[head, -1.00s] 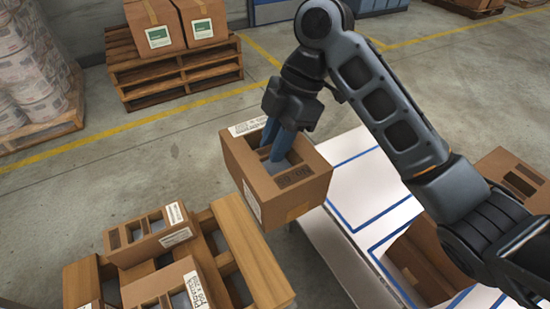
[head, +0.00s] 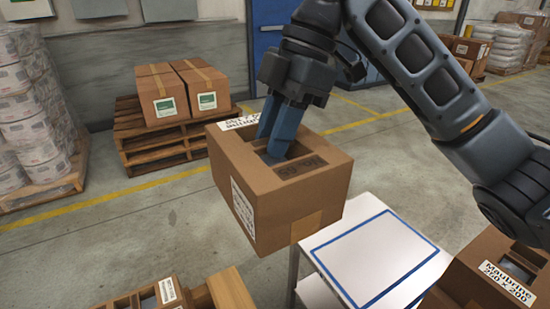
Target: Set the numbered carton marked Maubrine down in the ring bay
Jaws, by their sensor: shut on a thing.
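My gripper (head: 281,148) is shut on a brown carton (head: 281,208), with its blue fingers down in the carton's top opening. The carton hangs in the air, roughly level. It has a dark stamped number on top, a white label on its left face and a white top label at the back. The top label is upside down and partly hidden, so I cannot read it surely. A blue-outlined rectangle (head: 338,235) marks an empty bay on a white table (head: 380,254), right of and below the carton. I cannot tell whether this is the ring bay.
A carton labelled Maubrine (head: 485,272) stands at the lower right. Low cartons (head: 146,297) and a wooden pallet edge (head: 231,290) are at the lower left. A pallet (head: 165,140) with boxes stands behind, and wrapped sacks (head: 38,110) at left.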

